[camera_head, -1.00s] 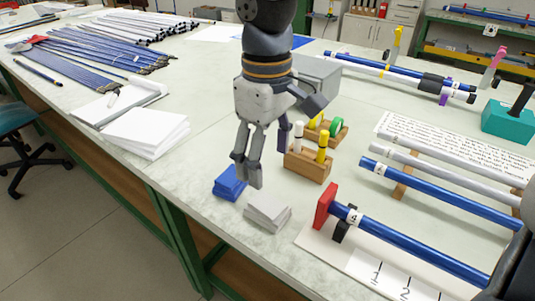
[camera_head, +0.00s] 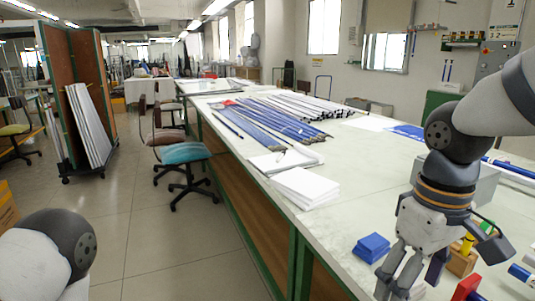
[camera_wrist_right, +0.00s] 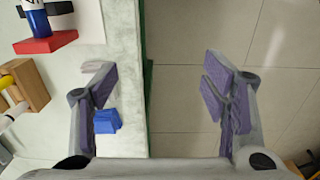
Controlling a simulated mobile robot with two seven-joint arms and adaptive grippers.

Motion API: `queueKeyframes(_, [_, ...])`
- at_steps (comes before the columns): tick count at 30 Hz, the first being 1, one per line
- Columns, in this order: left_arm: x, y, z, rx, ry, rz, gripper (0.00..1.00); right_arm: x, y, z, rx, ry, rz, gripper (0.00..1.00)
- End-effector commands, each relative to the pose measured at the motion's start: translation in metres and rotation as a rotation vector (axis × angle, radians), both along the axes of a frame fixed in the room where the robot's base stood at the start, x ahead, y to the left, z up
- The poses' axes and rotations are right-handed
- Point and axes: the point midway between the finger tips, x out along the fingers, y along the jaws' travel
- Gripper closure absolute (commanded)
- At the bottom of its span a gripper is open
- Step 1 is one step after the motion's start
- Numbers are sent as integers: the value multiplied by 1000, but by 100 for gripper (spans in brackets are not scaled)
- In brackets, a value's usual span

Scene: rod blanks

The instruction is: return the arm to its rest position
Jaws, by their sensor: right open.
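My right arm comes in from the right in the head view. Its gripper (camera_head: 398,284) points down near the table's front edge, with its fingertips close to the bottom of the picture. In the right wrist view the gripper (camera_wrist_right: 160,88) has its two purple-padded fingers wide apart with nothing between them. The table edge and floor show below it. A rounded link of my left arm (camera_head: 45,255) shows at the lower left of the head view. My left gripper is out of view.
A blue block (camera_head: 371,247) lies on the table (camera_head: 350,190) beside the right gripper; it also shows in the wrist view (camera_wrist_right: 107,121). White paper stacks (camera_head: 304,187) and blue rods (camera_head: 262,125) lie farther back. A teal chair (camera_head: 184,153) stands left of the table.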

Motion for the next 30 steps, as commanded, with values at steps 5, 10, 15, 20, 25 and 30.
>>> queueKeyframes(5, [-1,0,0,0,2,0,60,-20,17,-102,77,64,-73,32])
queueKeyframes(10, [0,0,0,0,0,-1,60,-80,24,-211,119,121,-207,32])
queueKeyframes(15, [0,0,0,0,1,0,60,-186,10,-294,66,152,-365,32])
queueKeyframes(20, [0,0,0,0,0,0,60,-247,-9,-315,-5,139,-425,32])
queueKeyframes(25, [0,0,0,0,-1,0,60,-257,-13,-317,-19,130,-432,32])
queueKeyframes(30, [0,0,0,0,-1,0,60,-257,-13,-317,-19,130,-432,32])
